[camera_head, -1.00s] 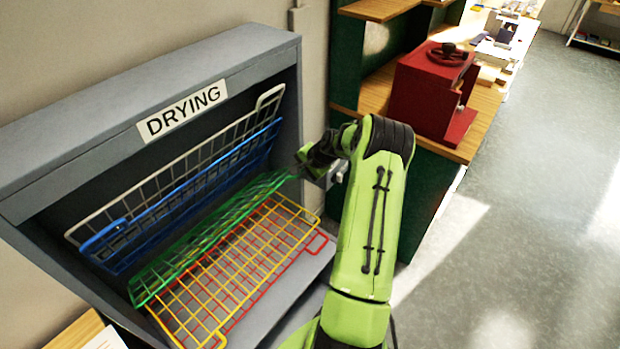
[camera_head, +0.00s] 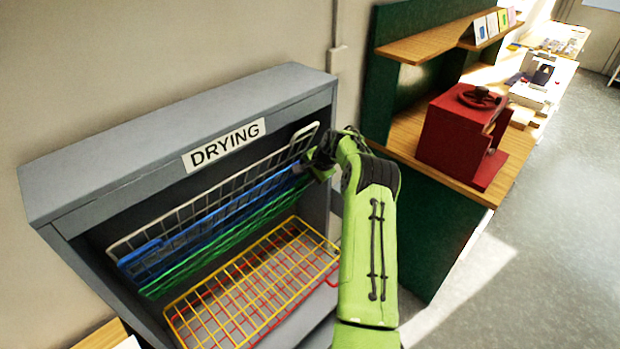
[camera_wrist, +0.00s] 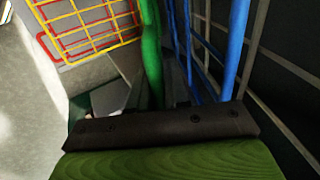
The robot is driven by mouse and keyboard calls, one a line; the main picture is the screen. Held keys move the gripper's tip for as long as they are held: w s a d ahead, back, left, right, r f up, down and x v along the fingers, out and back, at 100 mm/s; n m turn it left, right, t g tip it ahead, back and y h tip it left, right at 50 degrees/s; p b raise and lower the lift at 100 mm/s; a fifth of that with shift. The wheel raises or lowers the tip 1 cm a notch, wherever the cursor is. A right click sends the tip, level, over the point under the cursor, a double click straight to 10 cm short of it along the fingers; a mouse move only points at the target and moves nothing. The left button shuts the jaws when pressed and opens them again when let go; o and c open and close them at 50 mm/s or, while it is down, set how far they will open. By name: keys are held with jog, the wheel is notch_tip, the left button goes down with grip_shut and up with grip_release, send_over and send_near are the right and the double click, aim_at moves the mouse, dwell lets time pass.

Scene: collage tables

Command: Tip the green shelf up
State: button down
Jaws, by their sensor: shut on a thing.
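The green shelf (camera_head: 205,251) is a wire rack in the grey drying cabinet. It is tipped up steeply, close under the blue shelf (camera_head: 190,226). My gripper (camera_head: 316,167) is at the right end of the raised shelves, and its fingers are mostly hidden by my arm in the head view. In the wrist view the green shelf's bar (camera_wrist: 151,50) runs down to the dark jaw edge, and my gripper is shut on it. The blue shelf's bars (camera_wrist: 236,45) stand just to the right of it.
A white shelf (camera_head: 222,183) is tipped up behind the blue one. The yellow shelf (camera_head: 255,285) and red shelf (camera_head: 322,285) lie low in the cabinet (camera_head: 120,150). A wooden counter with a red press (camera_head: 462,140) stands to the right. Open floor lies beyond it.

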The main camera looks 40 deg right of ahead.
jog(key=c, duration=1.2)
grip_release()
jog(key=shift+f, duration=0.1)
jog(key=shift+o, duration=0.2)
jog(key=b+v, duration=0.1)
jog(key=v, duration=1.4)
jog(key=shift+r+b, duration=0.3)
jog(key=shift+r, duration=0.15)
jog(key=shift+a, duration=0.1)
